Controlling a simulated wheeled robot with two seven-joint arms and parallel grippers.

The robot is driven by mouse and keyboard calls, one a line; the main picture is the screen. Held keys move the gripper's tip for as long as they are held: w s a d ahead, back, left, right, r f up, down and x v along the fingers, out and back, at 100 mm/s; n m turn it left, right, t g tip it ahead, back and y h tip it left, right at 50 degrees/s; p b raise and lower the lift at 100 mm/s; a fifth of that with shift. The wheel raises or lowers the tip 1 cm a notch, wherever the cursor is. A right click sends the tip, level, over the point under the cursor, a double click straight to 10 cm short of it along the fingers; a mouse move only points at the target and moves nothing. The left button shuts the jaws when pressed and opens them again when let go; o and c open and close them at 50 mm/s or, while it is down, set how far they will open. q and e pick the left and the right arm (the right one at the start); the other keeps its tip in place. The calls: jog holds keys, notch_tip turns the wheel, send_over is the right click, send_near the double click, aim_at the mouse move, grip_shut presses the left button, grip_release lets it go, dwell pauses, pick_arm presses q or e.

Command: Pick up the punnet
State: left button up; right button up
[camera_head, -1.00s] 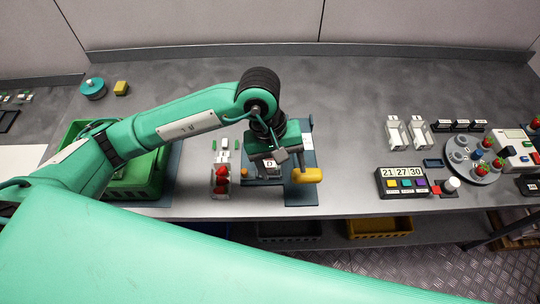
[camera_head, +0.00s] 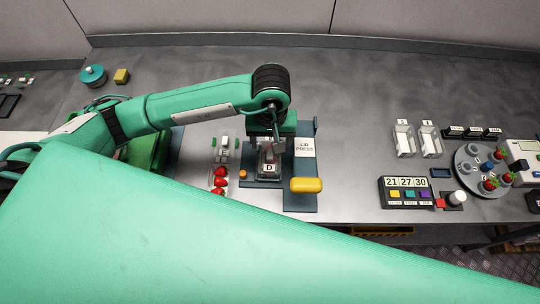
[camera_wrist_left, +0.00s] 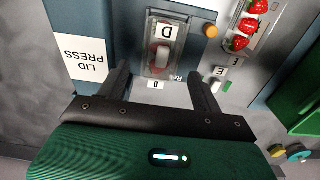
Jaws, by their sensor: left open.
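The punnet (camera_head: 267,168) is a small clear box labelled D. A strawberry-red shape shows inside the punnet (camera_wrist_left: 164,52) in the left wrist view. My left gripper (camera_head: 268,145) is open at the far end of the punnet. In the left wrist view its two fingers (camera_wrist_left: 162,88) are spread to either side of the punnet's near end, and I cannot tell whether they touch it. My right gripper is not in view.
A strip of strawberries (camera_head: 219,181) lies just left of the press. Two clear boxes (camera_head: 416,140), a timer panel (camera_head: 406,193) and a round berry tray (camera_head: 481,170) stand at the right. A green crate (camera_wrist_left: 296,88) is near the press. The back of the table is mostly clear.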

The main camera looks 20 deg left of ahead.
aim_at(270, 153)
pick_arm(q)
notch_tip(270, 153, down, 2)
jog(key=shift+f, duration=0.1)
jog(key=shift+w+f, duration=0.1)
jog(key=shift+f, duration=0.2)
jog(key=shift+s+f+p, duration=0.2)
jog(key=shift+f+p, duration=0.55)
jog(key=shift+p, duration=0.4)
notch_tip(270, 153, down, 3)
jog(key=shift+a+f+p, duration=0.1)
jog(key=shift+a+p, duration=0.05)
jog(key=shift+p, duration=0.6)
jog(key=shift+f, duration=0.3)
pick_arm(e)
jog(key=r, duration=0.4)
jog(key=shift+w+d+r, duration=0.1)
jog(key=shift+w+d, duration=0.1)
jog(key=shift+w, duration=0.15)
pick_arm(q)
jog(key=shift+c, duration=0.3)
jog(key=c, duration=0.7)
jog(key=shift+c, duration=0.4)
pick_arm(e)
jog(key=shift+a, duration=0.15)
pick_arm(q)
jog(key=shift+r, duration=0.1)
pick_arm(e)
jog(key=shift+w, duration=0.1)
